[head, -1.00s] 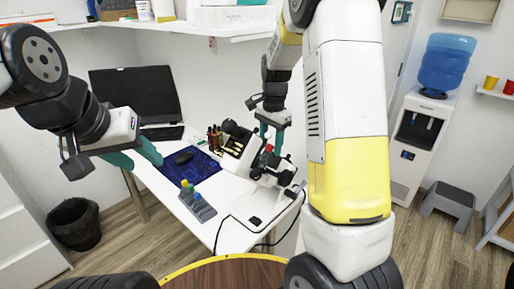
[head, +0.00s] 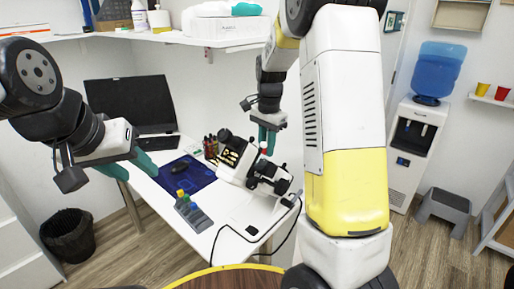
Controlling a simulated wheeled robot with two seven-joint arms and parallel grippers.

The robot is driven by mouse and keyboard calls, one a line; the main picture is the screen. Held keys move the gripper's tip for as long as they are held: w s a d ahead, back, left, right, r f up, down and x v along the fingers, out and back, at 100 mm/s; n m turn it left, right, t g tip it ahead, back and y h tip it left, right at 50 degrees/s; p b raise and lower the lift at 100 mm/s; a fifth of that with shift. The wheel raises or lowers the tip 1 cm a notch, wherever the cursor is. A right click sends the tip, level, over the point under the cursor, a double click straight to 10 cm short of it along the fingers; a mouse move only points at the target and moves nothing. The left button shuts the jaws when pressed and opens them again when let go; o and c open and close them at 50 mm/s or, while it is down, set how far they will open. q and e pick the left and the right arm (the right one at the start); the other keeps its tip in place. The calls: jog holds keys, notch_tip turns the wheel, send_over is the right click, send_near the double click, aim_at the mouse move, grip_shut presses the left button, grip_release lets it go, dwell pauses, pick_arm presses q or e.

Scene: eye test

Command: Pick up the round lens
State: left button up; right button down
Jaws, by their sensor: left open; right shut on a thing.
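My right gripper (head: 266,145) is above the desk. It is shut on a small red-and-white thing (head: 264,151) that shows just below its teal fingertips. I cannot tell at this size whether this is the round lens, and I make out no other round lens. A white and black instrument (head: 247,217) stands on the desk just below that gripper. My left gripper (head: 143,173) is open and empty, at the left, in front of the desk's left part.
A shelf (head: 150,37) runs above. A black cable hangs at the desk's front.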

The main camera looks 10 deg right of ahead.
jog(key=shift+r, duration=0.75)
jog(key=s+d, duration=0.4)
jog(key=d, duration=0.3)
jog(key=s+d, duration=0.3)
jog(key=d, duration=0.5)
jog(key=w+a+r, duration=0.5)
jog(key=w+a, duration=0.5)
jog(key=w, duration=0.2)
jog(key=shift+n+h, duration=0.3)
jog(key=shift+s+a+f, duration=0.7)
jog(key=shift+a+f, duration=0.05)
jog(key=shift+f, duration=0.6)
jog(key=shift+s+a+f, duration=0.7)
jog(key=shift+a+f, duration=0.1)
jog(key=shift+f, duration=0.5)
jog(key=shift+s+a+f, duration=0.7)
jog(key=shift+a+f, duration=0.05)
jog(key=shift+f, duration=0.7)
jog(key=shift+s+a+f, duration=0.2)
jog(key=shift+f, duration=0.2)
